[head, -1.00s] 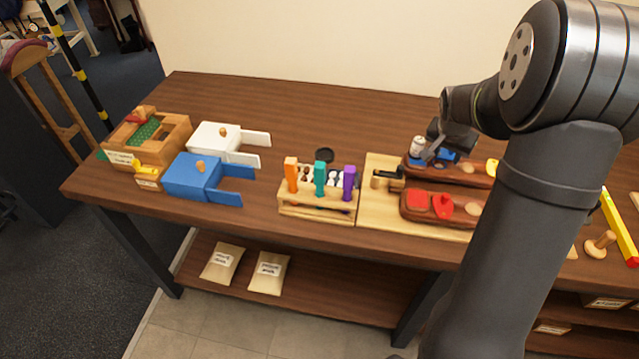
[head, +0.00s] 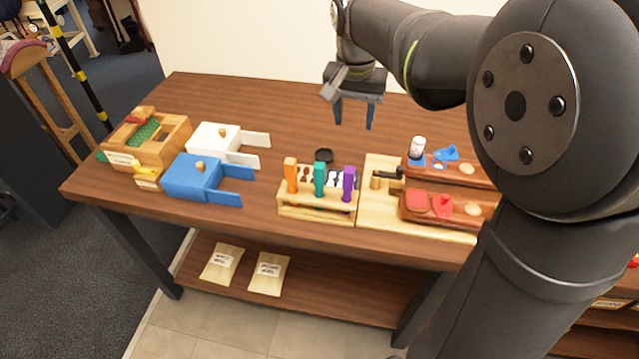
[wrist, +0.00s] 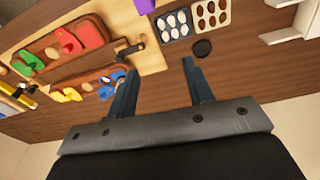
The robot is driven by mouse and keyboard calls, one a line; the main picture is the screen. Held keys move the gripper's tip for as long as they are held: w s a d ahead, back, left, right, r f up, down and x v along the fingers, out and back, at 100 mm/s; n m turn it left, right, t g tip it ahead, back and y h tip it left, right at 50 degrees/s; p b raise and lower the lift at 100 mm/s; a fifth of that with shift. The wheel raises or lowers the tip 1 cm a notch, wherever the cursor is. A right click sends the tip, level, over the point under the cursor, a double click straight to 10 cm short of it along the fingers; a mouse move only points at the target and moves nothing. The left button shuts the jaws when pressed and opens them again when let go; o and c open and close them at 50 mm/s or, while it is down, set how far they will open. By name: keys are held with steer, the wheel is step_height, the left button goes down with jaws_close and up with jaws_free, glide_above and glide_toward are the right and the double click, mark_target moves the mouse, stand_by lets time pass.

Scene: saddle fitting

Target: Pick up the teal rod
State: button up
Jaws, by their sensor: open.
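The teal rod (head: 320,178) stands upright in a small wooden rack (head: 318,212), between an orange rod (head: 291,174) and a purple rod (head: 348,183). My gripper (head: 354,122) is open and empty, above the table behind the rack and slightly right of it. In the wrist view, my gripper's two blue-grey fingers (wrist: 158,80) are apart with nothing between them. The purple rod shows there at the top edge (wrist: 146,6); I cannot make out the teal rod in that view.
A light wooden board (head: 375,213) with red-brown trays (head: 443,208) lies right of the rack. A black disc (head: 324,155) lies behind the rack. Blue (head: 193,177) and white (head: 214,142) boxes stand to the left. The table's back middle is clear.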

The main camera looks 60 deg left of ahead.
step_height(320, 180, up, 4)
steer(key=n+g, duration=0.1)
glide_above(319, 165)
steer(key=shift+h, duration=0.3)
steer(key=f, duration=1.2)
steer(key=shift+s+d+f, duration=0.1)
steer(key=shift+d, duration=0.15)
steer(key=f, duration=0.5)
steer(key=shift+a, duration=0.2)
jaws_close()
